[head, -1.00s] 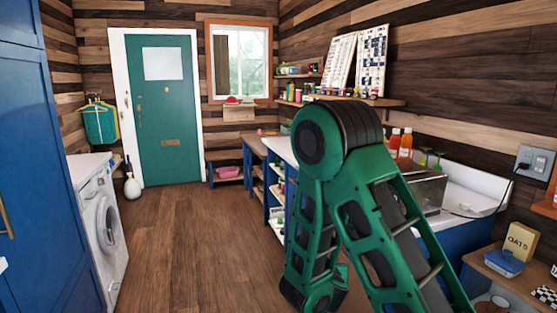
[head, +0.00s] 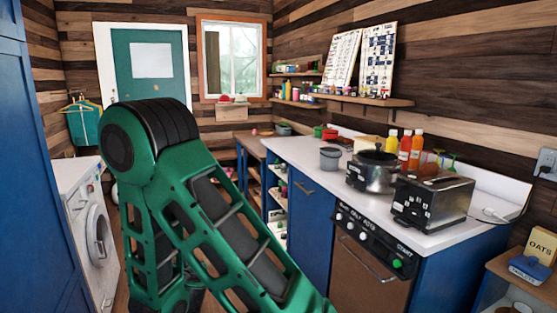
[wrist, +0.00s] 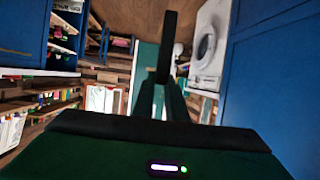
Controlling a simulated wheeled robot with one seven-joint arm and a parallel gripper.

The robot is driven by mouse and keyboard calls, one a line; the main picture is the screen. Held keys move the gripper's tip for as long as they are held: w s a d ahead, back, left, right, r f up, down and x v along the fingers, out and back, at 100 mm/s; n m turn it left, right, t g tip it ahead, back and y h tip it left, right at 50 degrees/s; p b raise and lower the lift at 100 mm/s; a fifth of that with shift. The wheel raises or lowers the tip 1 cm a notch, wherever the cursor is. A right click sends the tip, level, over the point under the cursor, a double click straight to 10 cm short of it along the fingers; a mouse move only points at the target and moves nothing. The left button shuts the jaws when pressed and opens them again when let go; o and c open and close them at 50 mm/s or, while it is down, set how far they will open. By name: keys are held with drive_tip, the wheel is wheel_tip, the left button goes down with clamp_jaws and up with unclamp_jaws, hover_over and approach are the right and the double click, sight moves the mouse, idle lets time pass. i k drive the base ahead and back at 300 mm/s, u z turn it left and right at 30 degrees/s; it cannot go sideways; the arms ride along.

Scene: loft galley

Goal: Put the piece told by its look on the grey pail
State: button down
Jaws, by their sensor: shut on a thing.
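The grey pail (head: 330,158) stands upright on the white counter, left of the steel pot, in the head view. My gripper (wrist: 166,85) shows in the wrist view, its fingers shut on a thin dark piece (wrist: 168,40) that stands out beyond the fingertips. The piece is seen nearly edge-on, so its full shape is hidden. In the head view my green arm fills the lower left, and my gripper and the piece are out of sight there. The held piece is well apart from the pail.
On the counter (head: 300,152) right of the pail stand a steel pot (head: 372,172), a toaster (head: 432,200) and several sauce bottles (head: 404,146). Behind are a red container (head: 329,134) and a green one. A washing machine (head: 92,235) stands left. The counter's front edge is near my arm.

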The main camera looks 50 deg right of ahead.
sight(329, 158)
drive_tip(key=u, duration=0.05)
drive_tip(key=i, duration=1.05)
drive_tip(key=z, duration=0.75)
drive_tip(key=i, duration=1.1)
drive_tip(key=z, duration=0.85)
